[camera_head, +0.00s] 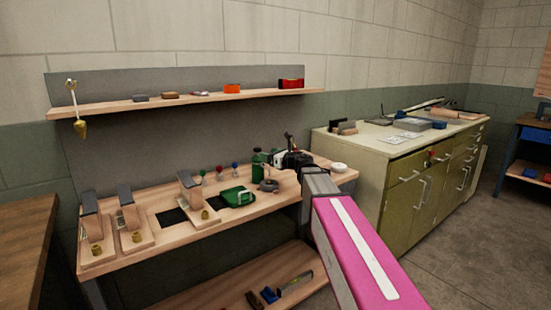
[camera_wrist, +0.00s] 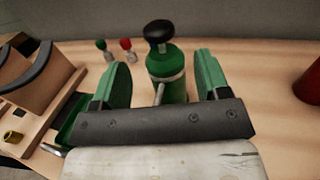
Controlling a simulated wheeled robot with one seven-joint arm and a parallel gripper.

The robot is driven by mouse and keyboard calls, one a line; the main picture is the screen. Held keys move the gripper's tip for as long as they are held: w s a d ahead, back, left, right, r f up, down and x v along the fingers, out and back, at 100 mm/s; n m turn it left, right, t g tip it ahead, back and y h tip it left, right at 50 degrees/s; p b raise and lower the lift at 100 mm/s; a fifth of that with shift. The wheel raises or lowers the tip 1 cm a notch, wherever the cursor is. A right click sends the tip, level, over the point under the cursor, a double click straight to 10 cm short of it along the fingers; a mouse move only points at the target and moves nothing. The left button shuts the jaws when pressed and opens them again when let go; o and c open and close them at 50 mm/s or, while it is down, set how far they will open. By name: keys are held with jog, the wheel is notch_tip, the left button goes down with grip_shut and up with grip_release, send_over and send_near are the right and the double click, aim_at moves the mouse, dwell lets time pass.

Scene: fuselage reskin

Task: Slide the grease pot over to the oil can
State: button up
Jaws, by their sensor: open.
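A green cylinder (camera_wrist: 168,62) with a pale band and a black knob on top stands upright between my gripper's green fingers in the wrist view. It also shows as a green shape (camera_head: 257,162) at the back of the bench in the head view. My gripper (camera_wrist: 163,75) is open, with a gap visible on both sides of the cylinder. In the head view my gripper (camera_head: 275,160) is partly hidden by its own wrist. A red round container (camera_wrist: 309,84) is cut off at the right edge of the wrist view. I cannot tell for certain which is the grease pot or oil can.
A green case (camera_head: 238,196), a dark ring (camera_head: 268,186) and a white dish (camera_head: 339,168) lie on the bench (camera_head: 218,222). Bare wood lies between the cylinder and the red container.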

aim_at(258, 152)
jog(key=x, duration=0.6)
jog(key=shift+w+a, duration=0.25)
jog(key=shift+a, duration=0.05)
grip_shut()
